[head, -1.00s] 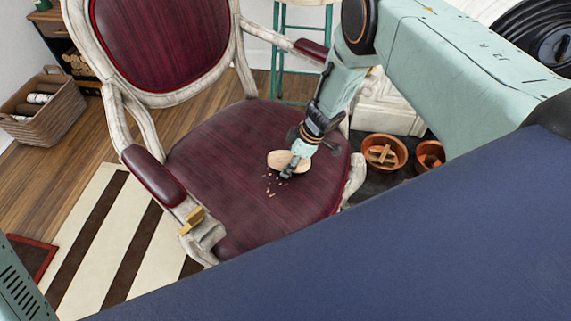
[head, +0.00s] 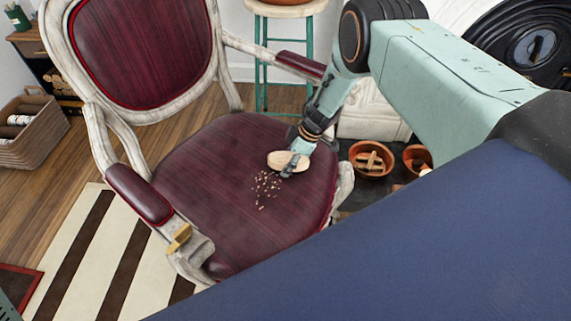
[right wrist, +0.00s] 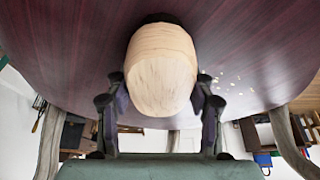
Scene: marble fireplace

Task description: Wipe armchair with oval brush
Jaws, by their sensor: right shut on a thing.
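The armchair has a white-grey worn frame and a dark red seat (head: 215,205) and back (head: 145,45). Small pale crumbs (head: 266,186) lie scattered on the middle of the seat, and they also show in the right wrist view (right wrist: 238,78). My right gripper (head: 290,166) is shut on the oval brush (head: 281,158), with its light wooden back showing. The brush is at the seat, just above and right of the crumbs; its bristles are mostly hidden, and contact with the seat cannot be told. In the right wrist view the brush (right wrist: 160,70) sits between both fingers. My left gripper is not in view.
Terracotta pots (head: 371,157) stand right of the chair. A stool (head: 285,8) is behind it, a basket (head: 30,130) at left, a striped rug (head: 85,255) in front.

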